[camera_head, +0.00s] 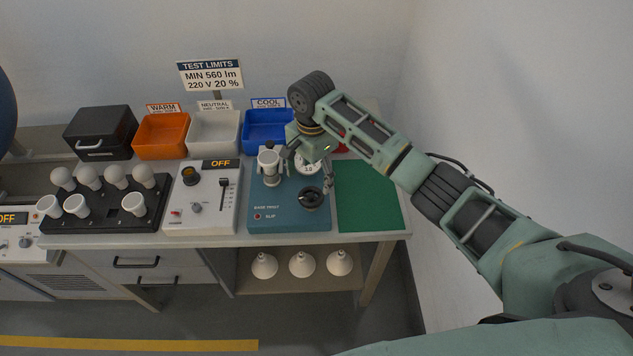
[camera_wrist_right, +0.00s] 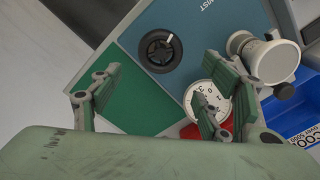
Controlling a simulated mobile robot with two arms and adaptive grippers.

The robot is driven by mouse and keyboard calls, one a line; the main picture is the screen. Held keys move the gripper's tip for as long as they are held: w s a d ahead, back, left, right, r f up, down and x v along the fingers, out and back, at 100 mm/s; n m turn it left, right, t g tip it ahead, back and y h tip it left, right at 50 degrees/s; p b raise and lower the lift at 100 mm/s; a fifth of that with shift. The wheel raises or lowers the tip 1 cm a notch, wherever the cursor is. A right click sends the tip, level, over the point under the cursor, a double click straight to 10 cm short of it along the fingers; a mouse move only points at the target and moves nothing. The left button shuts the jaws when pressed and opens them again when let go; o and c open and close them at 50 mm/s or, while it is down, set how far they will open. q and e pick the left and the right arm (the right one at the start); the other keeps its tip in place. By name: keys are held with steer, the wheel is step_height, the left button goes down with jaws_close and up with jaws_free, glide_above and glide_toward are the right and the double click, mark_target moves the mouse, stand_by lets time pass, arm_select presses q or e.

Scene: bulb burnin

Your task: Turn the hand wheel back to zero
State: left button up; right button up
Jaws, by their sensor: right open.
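The hand wheel (camera_head: 312,198) is a small black round wheel on top of the blue base twist box (camera_head: 285,220), near its right edge. It also shows in the right wrist view (camera_wrist_right: 160,51), with a pale mark on its rim. A white round dial (camera_head: 308,165) with markings sits behind the wheel; in the right wrist view the dial (camera_wrist_right: 206,99) is partly covered by a finger. My right gripper (camera_head: 307,170) is open and empty above the box. In the right wrist view its fingers (camera_wrist_right: 160,98) are spread apart, with the wheel beyond the gap. My left gripper is not in view.
A white clamp-like fixture (camera_head: 270,168) stands left of the dial. A bare green mat (camera_head: 370,200) lies right of the box. A grey OFF panel (camera_head: 205,205) stands left. Orange (camera_head: 160,136), white (camera_head: 213,133) and blue (camera_head: 266,130) bins stand behind.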

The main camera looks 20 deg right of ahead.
mark_target(312, 195)
steer(key=f, duration=0.4)
steer(key=f+p, duration=0.1)
steer(key=shift+s+a+f, duration=0.3)
steer(key=shift+s+f, duration=0.1)
steer(key=shift+w+d+f, duration=0.1)
steer(key=shift+f, duration=0.4)
steer(key=shift+c, duration=0.6)
steer(key=c, duration=1)
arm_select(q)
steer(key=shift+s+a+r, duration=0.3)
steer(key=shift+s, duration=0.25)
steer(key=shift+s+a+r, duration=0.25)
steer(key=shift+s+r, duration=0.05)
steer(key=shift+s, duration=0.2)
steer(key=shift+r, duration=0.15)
